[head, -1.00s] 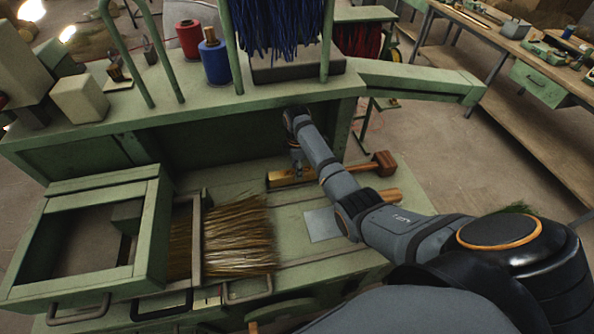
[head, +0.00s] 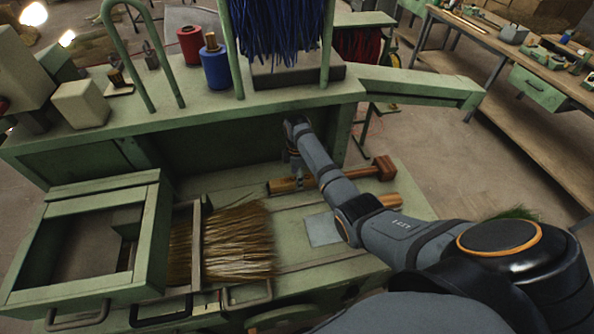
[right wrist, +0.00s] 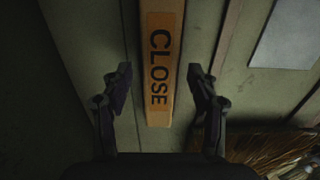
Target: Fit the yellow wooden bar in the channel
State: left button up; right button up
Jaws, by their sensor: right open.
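The yellow wooden bar (right wrist: 158,62) bears the word CLOSE and lies on the green bench top. In the head view its end (head: 282,186) shows beside my right arm, which hides part of it. My right gripper (right wrist: 160,76) is open, with one finger on each side of the bar and a gap to both. In the head view this gripper (head: 297,172) points down over the bar, mostly hidden by my arm. I cannot clearly make out the channel. My left gripper is not in view.
A wooden mallet (head: 385,167) lies right of the bar, behind my arm. A bristle bundle (head: 238,240) and a green frame (head: 150,235) are to the left. A metal plate (head: 322,230) lies in front. Spools (head: 214,68) and blue bristles (head: 275,25) are above.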

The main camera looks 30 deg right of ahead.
notch_tip(320, 180, up, 12)
jog(key=b, duration=0.2)
jog(key=shift+f, duration=0.1)
dwell(0.4)
